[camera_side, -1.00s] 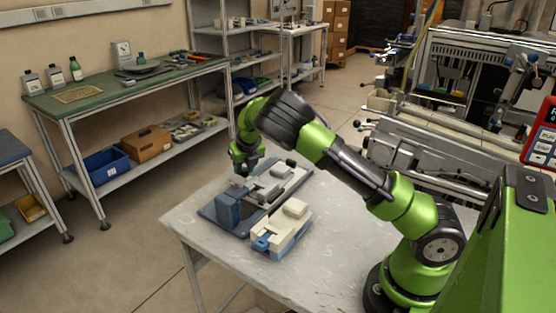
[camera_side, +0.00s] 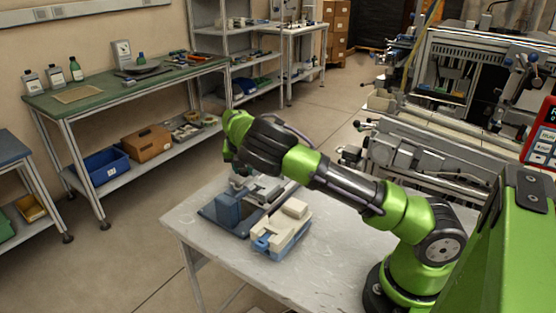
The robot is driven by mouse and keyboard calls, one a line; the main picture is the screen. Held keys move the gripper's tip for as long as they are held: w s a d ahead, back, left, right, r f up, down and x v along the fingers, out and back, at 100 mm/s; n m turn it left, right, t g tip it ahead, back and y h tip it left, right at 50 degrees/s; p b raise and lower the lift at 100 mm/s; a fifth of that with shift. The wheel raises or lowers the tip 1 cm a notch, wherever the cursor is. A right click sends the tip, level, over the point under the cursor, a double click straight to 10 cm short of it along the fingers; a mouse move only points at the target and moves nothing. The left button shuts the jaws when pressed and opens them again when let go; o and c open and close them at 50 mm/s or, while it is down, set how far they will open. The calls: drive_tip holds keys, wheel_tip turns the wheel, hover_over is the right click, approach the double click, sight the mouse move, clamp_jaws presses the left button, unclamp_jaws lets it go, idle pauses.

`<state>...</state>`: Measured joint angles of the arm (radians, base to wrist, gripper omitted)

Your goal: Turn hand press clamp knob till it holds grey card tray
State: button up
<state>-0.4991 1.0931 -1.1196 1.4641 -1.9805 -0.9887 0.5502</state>
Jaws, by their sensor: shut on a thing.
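The hand press (camera_side: 228,209), with a dark blue base and an upright blue block, stands on the light grey table. A grey part that looks like the card tray (camera_side: 268,187) lies in it, partly behind my arm. My gripper (camera_side: 242,171) points down over the rear left part of the press, just above the blue block. It is shut at the place of the clamp knob; the knob itself is small and mostly hidden by the fingers. I cannot tell from here whether the clamp touches the tray.
A cream and blue device (camera_side: 284,230) stands right in front of the press. The near part of the table (camera_side: 310,270) is bare. A green-topped bench (camera_side: 120,88) stands behind to the left, and machinery stands to the right.

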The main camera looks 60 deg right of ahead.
drive_tip(key=o, duration=1)
drive_tip(key=shift+o, duration=0.2)
drive_tip(key=v, duration=1.6)
drive_tip(key=shift+r, duration=0.4)
drive_tip(key=shift+s, duration=0.1)
